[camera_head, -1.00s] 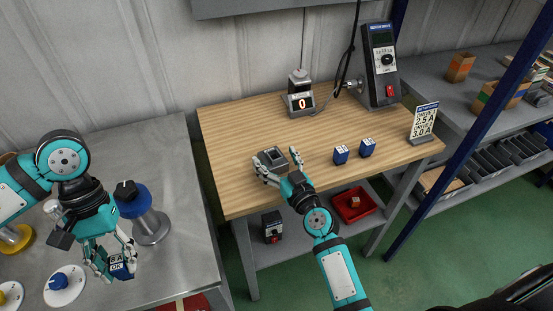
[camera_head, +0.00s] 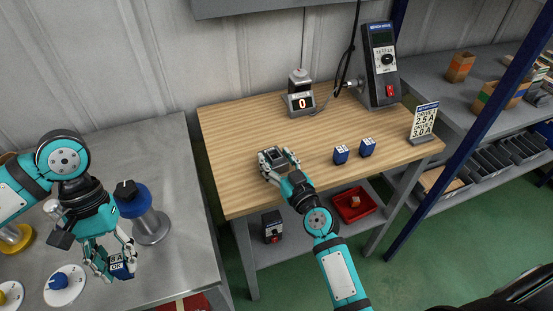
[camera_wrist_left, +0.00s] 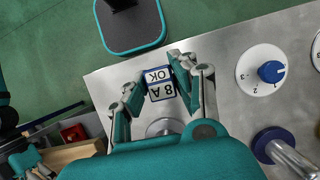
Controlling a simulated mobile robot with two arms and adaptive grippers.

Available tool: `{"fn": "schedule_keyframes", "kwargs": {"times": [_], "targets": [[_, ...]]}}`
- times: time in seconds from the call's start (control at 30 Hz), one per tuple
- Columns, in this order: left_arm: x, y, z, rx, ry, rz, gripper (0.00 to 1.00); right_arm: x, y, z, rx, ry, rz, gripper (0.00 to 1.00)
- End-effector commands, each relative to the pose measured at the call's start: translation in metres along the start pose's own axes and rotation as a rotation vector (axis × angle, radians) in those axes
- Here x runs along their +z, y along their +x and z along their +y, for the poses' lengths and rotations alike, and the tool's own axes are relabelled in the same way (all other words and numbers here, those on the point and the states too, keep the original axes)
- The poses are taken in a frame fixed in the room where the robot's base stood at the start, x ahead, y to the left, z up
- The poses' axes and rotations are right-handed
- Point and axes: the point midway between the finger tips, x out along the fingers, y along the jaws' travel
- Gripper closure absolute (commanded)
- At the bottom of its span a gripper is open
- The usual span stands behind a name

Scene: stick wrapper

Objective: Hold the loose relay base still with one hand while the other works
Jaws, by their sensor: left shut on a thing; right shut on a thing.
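The relay base (camera_head: 271,155) is a small dark grey block on the wooden bench top, near the bench's left side. My right gripper (camera_head: 279,162) is shut on the relay base, with a finger on either side of it. My left gripper (camera_head: 116,266) is shut on a blue relay (camera_head: 122,268) above the grey metal table. In the left wrist view the blue relay (camera_wrist_left: 159,84) sits between the fingertips, its white label reading "8 A OK". Two more blue relays, the left one (camera_head: 341,154) and the right one (camera_head: 367,147), stand on the bench right of the base.
A counter box showing 0 (camera_head: 300,103) and a tall dark tester (camera_head: 381,70) stand at the bench's back. A sign (camera_head: 424,118) stands at its right end. A red bin (camera_head: 352,204) is on the lower shelf. A blue-topped spool (camera_head: 148,215) stands on the metal table.

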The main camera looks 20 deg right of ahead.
Motion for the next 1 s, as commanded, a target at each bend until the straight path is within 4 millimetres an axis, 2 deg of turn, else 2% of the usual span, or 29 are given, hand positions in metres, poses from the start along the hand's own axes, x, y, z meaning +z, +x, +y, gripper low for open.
{"fn": "schedule_keyframes", "kwargs": {"times": [0.43, 0.57, 0.67, 0.9, 1.0], "targets": [[-0.001, 0.000, -0.001, 0.002, -0.005, 0.000, 1.00, 0.000, 0.000, 0.000, 0.001, -0.001, 0.000, 0.86], [-0.012, -0.005, -0.008, 0.039, -0.096, 0.000, 1.00, 0.000, 0.000, 0.000, 0.001, -0.001, 0.000, 0.86], [-0.032, -0.016, -0.023, 0.108, -0.265, 0.000, 1.00, 0.000, 0.000, 0.000, 0.001, -0.001, 0.000, 0.86], [-0.087, -0.051, -0.072, 0.351, -0.844, -0.002, 1.00, 0.000, 0.000, 0.000, 0.000, -0.001, 0.000, 0.86], [-0.106, -0.064, -0.082, 0.442, -1.062, -0.001, 1.00, 0.000, 0.000, 0.000, 0.000, -0.001, 0.000, 0.86]]}}
